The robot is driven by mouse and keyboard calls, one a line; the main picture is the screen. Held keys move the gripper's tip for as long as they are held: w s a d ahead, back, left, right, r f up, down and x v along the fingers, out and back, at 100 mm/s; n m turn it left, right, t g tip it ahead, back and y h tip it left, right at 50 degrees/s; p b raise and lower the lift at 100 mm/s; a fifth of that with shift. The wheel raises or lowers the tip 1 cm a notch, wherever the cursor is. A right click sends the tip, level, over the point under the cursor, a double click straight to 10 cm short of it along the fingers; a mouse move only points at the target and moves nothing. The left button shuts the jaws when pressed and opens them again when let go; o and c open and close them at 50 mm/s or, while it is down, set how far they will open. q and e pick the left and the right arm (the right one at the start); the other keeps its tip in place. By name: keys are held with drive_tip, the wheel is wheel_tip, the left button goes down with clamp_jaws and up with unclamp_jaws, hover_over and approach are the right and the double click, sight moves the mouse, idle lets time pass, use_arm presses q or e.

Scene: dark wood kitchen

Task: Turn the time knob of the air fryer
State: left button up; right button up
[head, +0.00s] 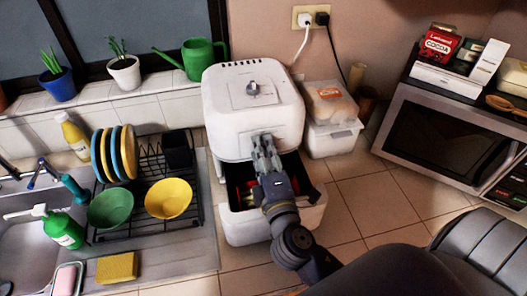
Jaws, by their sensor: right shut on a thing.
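The white air fryer (222,120) stands on the tiled counter in the middle of the head view. A dial (253,89) with a grey pointer shows on its sloped upper panel. Its drawer (240,228) is pulled out below the body, with something red and green partly visible inside. My right gripper (262,141) is at the front face, above the drawer, below the upper dial and apart from it. Its fingers are shut on a small part there, seemingly the time knob, which they hide. My left gripper is not in view.
A dish rack with plates, a green bowl (110,208) and a yellow bowl (169,198) is at left, by the sink. A lidded white container (332,136) stands close right of the fryer. A microwave (445,140) is farther right. Bare counter tiles lie between them.

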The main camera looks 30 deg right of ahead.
drive_tip(key=o, duration=1)
drive_tip(key=shift+d, duration=0.1)
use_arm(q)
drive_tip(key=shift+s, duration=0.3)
use_arm(e)
drive_tip(key=shift+w, duration=0.2)
drive_tip(key=shift+s, duration=0.1)
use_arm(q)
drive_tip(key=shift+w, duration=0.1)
use_arm(e)
drive_tip(key=v, duration=1.2)
